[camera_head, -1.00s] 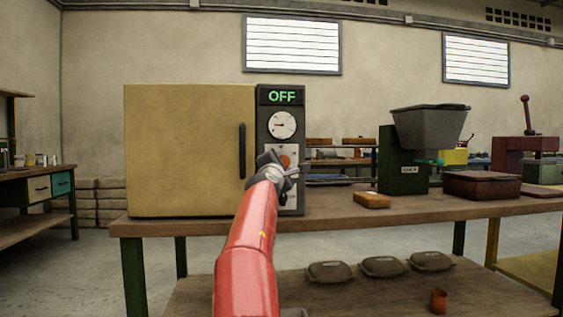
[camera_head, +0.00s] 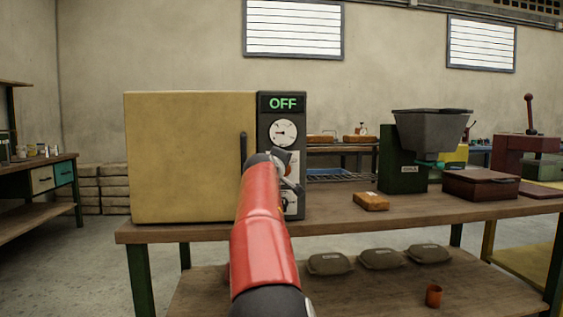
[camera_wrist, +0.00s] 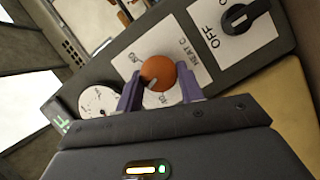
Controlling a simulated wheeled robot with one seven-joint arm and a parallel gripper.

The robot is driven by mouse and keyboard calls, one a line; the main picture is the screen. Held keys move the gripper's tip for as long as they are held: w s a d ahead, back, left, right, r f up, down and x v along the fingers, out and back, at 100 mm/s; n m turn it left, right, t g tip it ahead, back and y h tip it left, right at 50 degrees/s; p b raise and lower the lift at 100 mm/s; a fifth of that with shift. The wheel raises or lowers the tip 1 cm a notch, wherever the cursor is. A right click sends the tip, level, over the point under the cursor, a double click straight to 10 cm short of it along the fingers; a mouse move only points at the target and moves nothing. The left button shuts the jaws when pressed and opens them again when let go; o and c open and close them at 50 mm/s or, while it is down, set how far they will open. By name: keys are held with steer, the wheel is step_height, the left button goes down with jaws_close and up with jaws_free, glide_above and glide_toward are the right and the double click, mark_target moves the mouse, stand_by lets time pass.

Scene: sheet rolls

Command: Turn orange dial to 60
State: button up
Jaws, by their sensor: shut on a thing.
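The orange dial (camera_wrist: 160,72) is on a pale label plate marked HEAT C in the wrist view. In the head view my gripper (camera_head: 283,170) covers the dial on the oven's dark control panel (camera_head: 298,108). The oven's display (camera_head: 282,102) reads OFF in green.
A black switch knob (camera_wrist: 240,18) labelled OFF is beside the dial, and a round white gauge (camera_wrist: 97,102) is on its other side. The oven's tan door (camera_head: 185,155) is shut, with a dark handle (camera_head: 243,157). An orange block (camera_head: 370,201) lies right on the bench (camera_head: 335,215).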

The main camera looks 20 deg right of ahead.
steer(key=shift+r+m+y+p, duration=0.15)
steer(key=shift+m+y+p, duration=0.55)
steer(key=shift+m+p, duration=0.6)
steer(key=o, duration=1)
steer(key=b+v, duration=0.3)
steer(key=v, duration=0.4)
steer(key=shift+s+a+r, duration=0.15)
steer(key=shift+s, duration=0.15)
